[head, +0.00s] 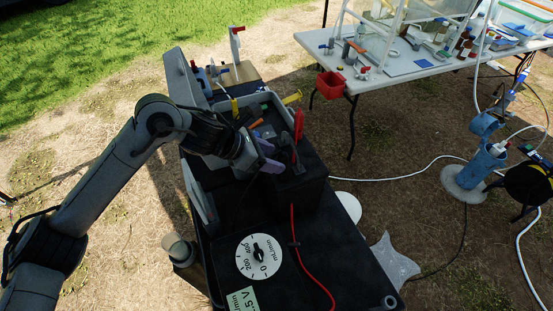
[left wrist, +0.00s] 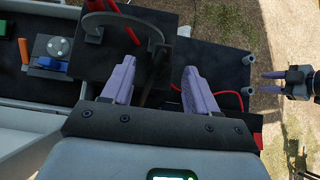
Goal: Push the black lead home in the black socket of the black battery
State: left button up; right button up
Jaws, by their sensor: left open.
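The black battery (head: 312,192) is a dark box on the black cart top, with a handle across its top. My left gripper (head: 270,158) is at the battery's left upper edge, its purple fingers apart. In the left wrist view the left gripper (left wrist: 159,68) has a dark upright shape between its fingers, apparently the black lead (left wrist: 156,45); I see no clear grip on it. How deep it sits and the black socket itself cannot be made out. A red plug (head: 298,125) stands on the battery. My right gripper (left wrist: 270,83) shows at the right of the wrist view, fingers apart and empty.
A red cable (head: 293,240) runs down the cart front past a white flow dial (head: 259,256). A grey tray (head: 222,106) with tools lies behind the battery.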

jog(key=shift+f+b, duration=0.65)
jog(key=shift+f, duration=0.15)
pick_arm(q)
jog(key=v, duration=0.8)
